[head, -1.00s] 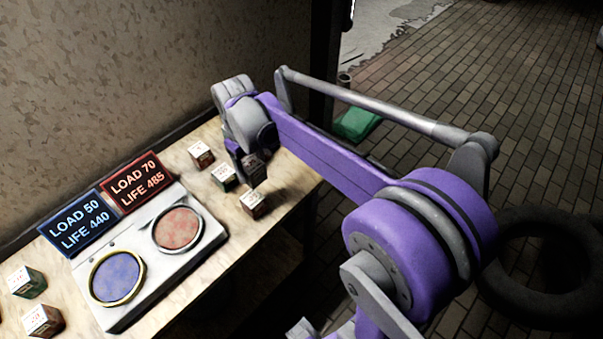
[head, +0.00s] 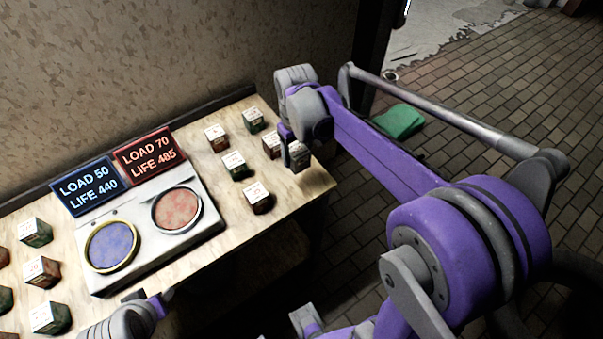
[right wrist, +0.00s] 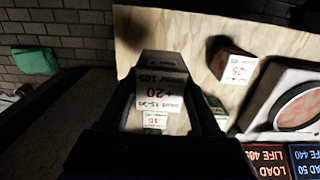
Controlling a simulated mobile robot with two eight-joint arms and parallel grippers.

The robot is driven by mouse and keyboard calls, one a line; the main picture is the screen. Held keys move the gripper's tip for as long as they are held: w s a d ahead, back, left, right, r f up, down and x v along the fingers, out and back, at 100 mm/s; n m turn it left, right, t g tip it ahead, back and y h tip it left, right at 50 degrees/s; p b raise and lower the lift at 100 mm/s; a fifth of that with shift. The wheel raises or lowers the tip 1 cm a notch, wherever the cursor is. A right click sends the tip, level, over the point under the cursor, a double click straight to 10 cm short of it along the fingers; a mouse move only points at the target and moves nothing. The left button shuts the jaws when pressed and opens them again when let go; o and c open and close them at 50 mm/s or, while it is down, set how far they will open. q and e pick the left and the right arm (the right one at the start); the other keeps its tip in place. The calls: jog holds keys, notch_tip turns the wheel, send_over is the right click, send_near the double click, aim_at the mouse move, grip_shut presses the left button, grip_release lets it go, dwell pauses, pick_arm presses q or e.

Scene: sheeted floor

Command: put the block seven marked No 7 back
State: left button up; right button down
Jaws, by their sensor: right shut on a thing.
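My right gripper (head: 293,148) is shut on a small dark block (head: 299,157) with a pale printed top, near the table's right end. In the right wrist view the held block (right wrist: 163,88) sits between the fingers (right wrist: 163,105). Its label shows "+20"; I cannot read a No 7 on it. Whether it touches the table is unclear. A reddish block (head: 271,146) stands just left of it, partly behind the gripper. My left gripper (head: 148,299) is partly in view at the bottom; its jaw opening is unclear.
Near the right end stand a back green block (head: 254,121), a pale-topped block (head: 216,138), a green block (head: 236,167) and a red-brown block (head: 259,198). A two-pan device (head: 152,268) with blue and red displays fills the middle. Several blocks stand at left.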

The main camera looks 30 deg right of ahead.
notch_tip(320, 180, down, 8)
jog(key=shift+r, duration=0.1)
jog(key=shift+b, duration=0.35)
jog(key=shift+c, duration=0.4)
grip_release()
